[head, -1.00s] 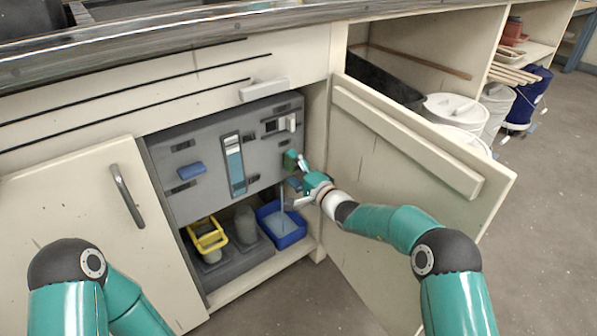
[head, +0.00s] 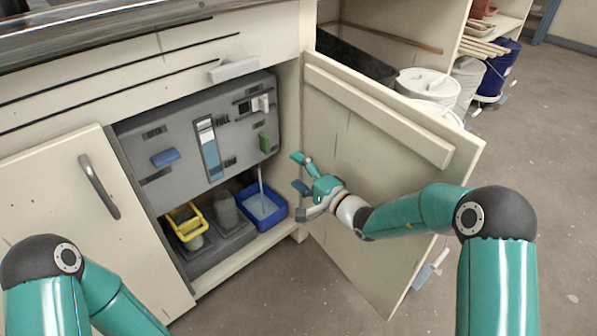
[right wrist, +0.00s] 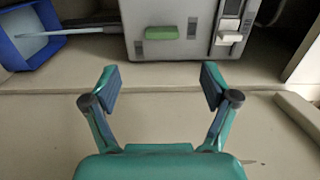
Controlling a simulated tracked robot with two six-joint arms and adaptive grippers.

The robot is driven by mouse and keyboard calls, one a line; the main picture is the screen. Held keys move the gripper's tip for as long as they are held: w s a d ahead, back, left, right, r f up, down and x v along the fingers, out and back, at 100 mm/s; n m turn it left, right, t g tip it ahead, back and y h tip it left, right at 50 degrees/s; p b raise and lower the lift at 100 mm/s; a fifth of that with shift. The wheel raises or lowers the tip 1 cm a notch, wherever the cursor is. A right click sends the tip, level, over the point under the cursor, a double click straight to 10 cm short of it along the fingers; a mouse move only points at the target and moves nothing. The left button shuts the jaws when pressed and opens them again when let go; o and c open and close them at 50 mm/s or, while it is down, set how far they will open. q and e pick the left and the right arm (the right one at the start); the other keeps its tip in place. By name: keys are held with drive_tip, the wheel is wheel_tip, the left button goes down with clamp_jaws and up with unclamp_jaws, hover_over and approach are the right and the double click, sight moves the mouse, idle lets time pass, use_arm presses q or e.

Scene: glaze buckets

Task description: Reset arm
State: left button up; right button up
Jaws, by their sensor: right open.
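My right gripper (head: 298,173) is open and empty in front of the cabinet opening, beside the open right door (head: 385,170). It stands clear of the grey panel (head: 172,122). In the right wrist view its two fingers (right wrist: 155,88) are spread with nothing between them. A green block (head: 265,143) on the panel's right side also shows in the right wrist view (right wrist: 161,33). A pale stream runs below it into a blue bin (head: 277,216). My left arm shows at the lower left, but its gripper is out of view.
A yellow-framed container (head: 171,225) and a grey vessel (head: 227,211) stand beside the blue bin. The closed left door has a handle (head: 99,186). White buckets (head: 426,88) and a blue bucket (head: 497,72) stand behind the open door. The floor at right is clear.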

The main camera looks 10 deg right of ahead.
drive_tip(key=shift+s+f, duration=0.1)
idle(0.4)
drive_tip(key=s+a+f+n+g+p, duration=0.2)
drive_tip(key=s+a+f+n+g, duration=0.15)
drive_tip(key=s+f+g, duration=0.95)
drive_tip(key=s+d+f+n+g+h+p, duration=0.15)
drive_tip(key=s+d+f+h, duration=0.3)
drive_tip(key=s, duration=0.75)
drive_tip(key=s+d+f+n+g+h+p, duration=0.1)
drive_tip(key=s+d+f+n+h+p, duration=0.35)
drive_tip(key=s, duration=0.75)
wheel_tip(320, 180, up, 37)
drive_tip(key=t+y+p, duration=0.1)
drive_tip(key=y+p, duration=0.1)
drive_tip(key=p, duration=3.5)
drive_tip(key=shift+s+m, duration=0.15)
drive_tip(key=shift+m, duration=0.3)
drive_tip(key=shift+d+t, duration=0.1)
drive_tip(key=shift+t, duration=0.15)
